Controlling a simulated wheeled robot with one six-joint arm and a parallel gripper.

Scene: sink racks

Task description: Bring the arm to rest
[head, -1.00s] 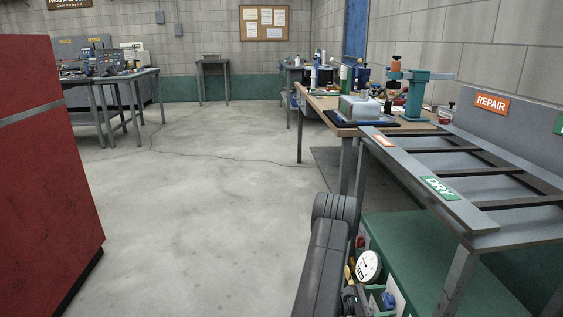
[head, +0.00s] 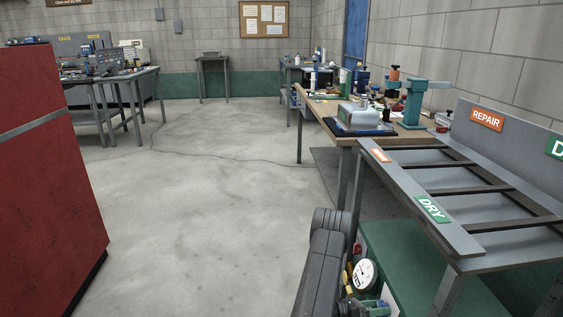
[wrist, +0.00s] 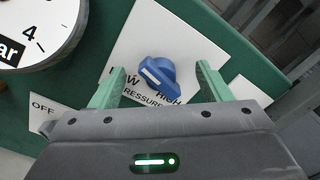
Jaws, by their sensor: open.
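My gripper (wrist: 161,68) shows in the wrist view with its two pale green fingers apart. A blue knob (wrist: 153,77) with a white pointer mark sits between and just beyond the fingertips, on a white plate (wrist: 150,37) lettered LOW, HIGH and PRESSURE. I cannot tell whether the fingers touch the knob; no grip shows. My dark arm (head: 325,270) reaches down at the bottom middle of the head view, low beside the rack bench.
A round white gauge (head: 364,274) is close to my gripper and also fills the wrist view's upper left (wrist: 35,28). The rack bench (head: 465,240) stands right, a workbench (head: 420,136) behind it. A red cabinet (head: 45,190) stands left. The middle floor is clear.

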